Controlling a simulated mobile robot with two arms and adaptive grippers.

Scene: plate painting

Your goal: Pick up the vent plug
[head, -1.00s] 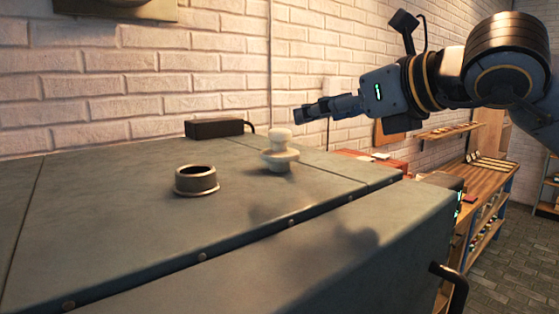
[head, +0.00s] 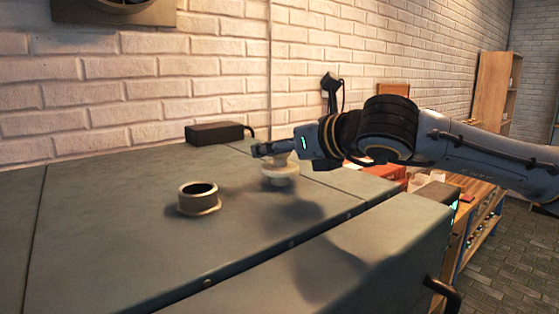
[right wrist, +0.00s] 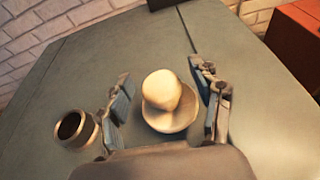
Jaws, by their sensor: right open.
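The vent plug (head: 281,174) is a pale, cream-coloured piece with a rounded knob and a wider flange. It stands upright on the grey metal top of a cabinet. In the right wrist view the plug (right wrist: 168,100) lies between the two fingers. My right gripper (head: 268,150) is at the plug's knob, which it partly hides in the head view. In the right wrist view the gripper (right wrist: 165,100) is open, with a gap visible on each side of the plug. My left gripper is not in view.
A short, open metal collar (head: 199,198) stands on the cabinet top (head: 110,230) left of the plug. A dark box (head: 218,132) with a cable sits at the back by the brick wall. A red box (right wrist: 295,40) is beyond the cabinet's right side.

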